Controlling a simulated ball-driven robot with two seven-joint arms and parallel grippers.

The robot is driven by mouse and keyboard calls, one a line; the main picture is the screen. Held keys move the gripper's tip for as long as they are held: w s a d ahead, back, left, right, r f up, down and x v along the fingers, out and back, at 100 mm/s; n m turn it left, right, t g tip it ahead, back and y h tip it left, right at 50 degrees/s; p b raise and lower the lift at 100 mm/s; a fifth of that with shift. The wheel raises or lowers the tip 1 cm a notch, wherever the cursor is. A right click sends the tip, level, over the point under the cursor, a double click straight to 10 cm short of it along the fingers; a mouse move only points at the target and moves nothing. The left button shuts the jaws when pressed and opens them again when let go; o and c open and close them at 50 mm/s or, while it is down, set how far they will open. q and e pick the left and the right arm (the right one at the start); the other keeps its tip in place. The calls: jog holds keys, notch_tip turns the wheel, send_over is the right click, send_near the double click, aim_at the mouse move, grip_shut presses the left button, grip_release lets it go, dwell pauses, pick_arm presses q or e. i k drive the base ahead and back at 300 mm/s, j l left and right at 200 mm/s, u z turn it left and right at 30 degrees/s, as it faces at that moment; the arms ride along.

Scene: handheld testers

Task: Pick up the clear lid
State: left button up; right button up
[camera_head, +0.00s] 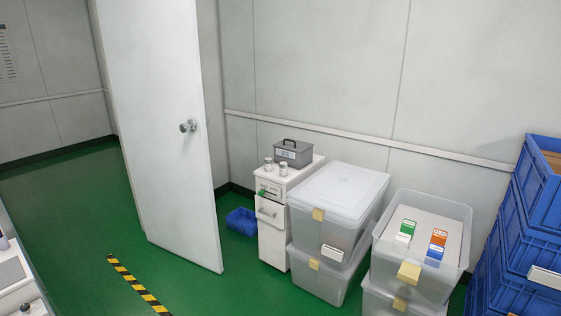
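A clear, whitish lid (340,186) lies on the upper left clear storage box (322,229), covering its top. That box stands on another clear box (316,276). The lid looks flat and closed on the box. Neither of my grippers is in view, so I cannot see where they are relative to the lid.
An open clear box (418,250) with green and orange cartons stands right of the lidded one. Blue crates (524,245) are stacked at the far right. A white cabinet (270,246) stands left, beside an open door (165,130). Green floor (215,285) is clear in front.

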aim_at(342, 189)
jog(key=i+z, duration=0.2)
jog(key=i, duration=0.25)
jog(key=i+j+z, duration=0.2)
jog(key=i, duration=0.25)
jog(key=i+j+z, duration=0.2)
jog(key=i, duration=0.25)
